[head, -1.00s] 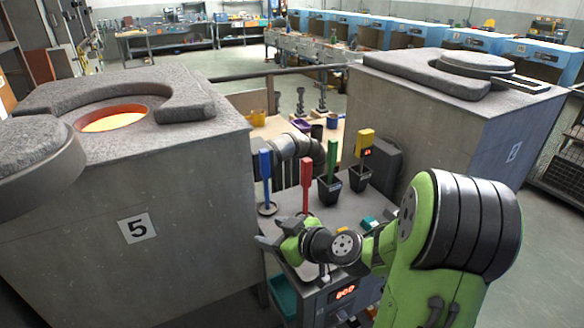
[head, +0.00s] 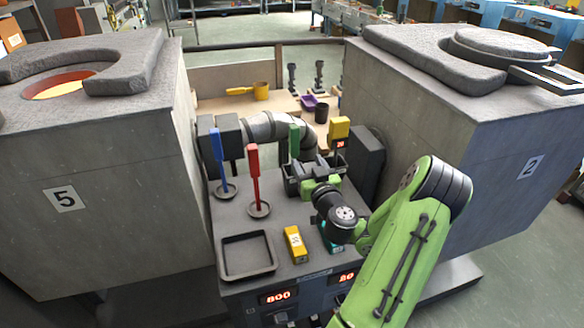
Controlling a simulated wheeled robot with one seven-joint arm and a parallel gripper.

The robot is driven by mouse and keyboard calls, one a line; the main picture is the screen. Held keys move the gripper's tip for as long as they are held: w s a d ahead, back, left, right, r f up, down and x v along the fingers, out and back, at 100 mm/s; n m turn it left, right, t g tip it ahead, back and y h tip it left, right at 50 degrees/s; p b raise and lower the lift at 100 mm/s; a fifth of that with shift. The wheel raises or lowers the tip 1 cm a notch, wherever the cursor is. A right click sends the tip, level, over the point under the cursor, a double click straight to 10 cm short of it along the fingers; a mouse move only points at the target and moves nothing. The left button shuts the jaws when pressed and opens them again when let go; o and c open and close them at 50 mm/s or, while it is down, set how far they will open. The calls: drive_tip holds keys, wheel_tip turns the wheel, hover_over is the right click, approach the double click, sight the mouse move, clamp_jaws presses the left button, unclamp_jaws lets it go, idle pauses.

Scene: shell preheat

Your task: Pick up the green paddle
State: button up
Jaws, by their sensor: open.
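The green paddle (head: 294,141) stands upright at the back of the dark bench top between the two furnaces. Its lower part is hidden behind my gripper, and its black holder shows only in part. My gripper (head: 306,173) is open, in front of the paddle's lower part and close to it. I cannot tell whether the fingers are around the paddle or touching it.
A blue paddle (head: 218,155) and a red paddle (head: 254,178) stand upright on round bases to the left. An empty black tray (head: 248,272) and a yellow block (head: 295,244) lie in front.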

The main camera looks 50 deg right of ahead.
sight(296, 144)
drive_tip(key=p+x, duration=0.1)
drive_tip(key=x, duration=0.1)
drive_tip(key=p+x, duration=0.1)
drive_tip(key=x, duration=0.2)
drive_tip(key=p+x, duration=0.2)
drive_tip(key=shift+w+d+r, duration=0.15)
drive_tip(key=shift+w+r, duration=0.1)
drive_tip(key=p+x, duration=0.2)
drive_tip(key=x, duration=0.3)
drive_tip(key=shift+w+a+f+p, duration=0.1)
drive_tip(key=shift+a+p, duration=0.1)
drive_tip(key=shift+p, duration=0.15)
drive_tip(key=shift+w+d+f, duration=0.15)
drive_tip(key=shift+w+d, duration=0.05)
drive_tip(key=shift+w, duration=0.15)
drive_tip(key=c, duration=0.9)
drive_tip(key=shift+c, duration=0.7)
